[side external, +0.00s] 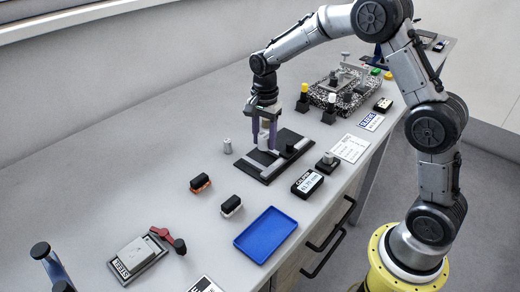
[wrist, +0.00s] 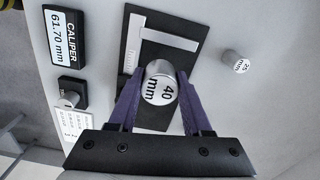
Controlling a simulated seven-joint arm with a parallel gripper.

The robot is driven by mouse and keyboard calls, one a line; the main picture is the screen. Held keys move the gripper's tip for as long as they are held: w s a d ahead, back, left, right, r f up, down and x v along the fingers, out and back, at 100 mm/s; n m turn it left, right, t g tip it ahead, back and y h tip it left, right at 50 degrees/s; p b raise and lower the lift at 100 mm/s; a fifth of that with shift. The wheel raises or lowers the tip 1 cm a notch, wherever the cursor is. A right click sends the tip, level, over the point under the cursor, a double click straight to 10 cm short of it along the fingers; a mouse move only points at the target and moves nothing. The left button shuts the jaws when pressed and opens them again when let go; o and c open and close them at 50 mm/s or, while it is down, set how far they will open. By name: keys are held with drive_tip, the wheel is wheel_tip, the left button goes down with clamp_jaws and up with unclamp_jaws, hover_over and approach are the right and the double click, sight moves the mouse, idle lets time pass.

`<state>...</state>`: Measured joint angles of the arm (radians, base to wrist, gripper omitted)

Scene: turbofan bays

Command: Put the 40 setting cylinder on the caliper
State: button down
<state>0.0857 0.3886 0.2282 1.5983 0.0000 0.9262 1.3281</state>
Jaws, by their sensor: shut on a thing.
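The 40 setting cylinder (wrist: 160,85) is silver with "40 mm" on its top. My gripper (wrist: 160,92) is shut on it, one purple finger on each side. In the side view my gripper (side external: 264,132) points down at the caliper's far-left part. The caliper (wrist: 165,40) is a silver bar with a jaw on a black base (side external: 262,172). The cylinder is upright over this base, beside the bar in the wrist view. I cannot tell whether it touches the base. Its lower part is hidden in the wrist view.
A smaller 25 mm cylinder (side external: 228,146) stands left of the base. Another cylinder (side external: 328,160) stands on a black block to the right. A blue tray (side external: 265,235) and two small black-topped blocks lie nearer, with clear table between.

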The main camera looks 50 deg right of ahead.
sight(260, 159)
drive_tip(key=shift+w+d+f, duration=0.1)
drive_tip(key=shift+w+f, duration=0.8)
drive_tip(key=shift+f, duration=1.6)
drive_tip(key=shift+f, duration=0.1)
drive_tip(key=shift+c, duration=1.7)
unclamp_jaws()
drive_tip(key=shift+f, duration=0.1)
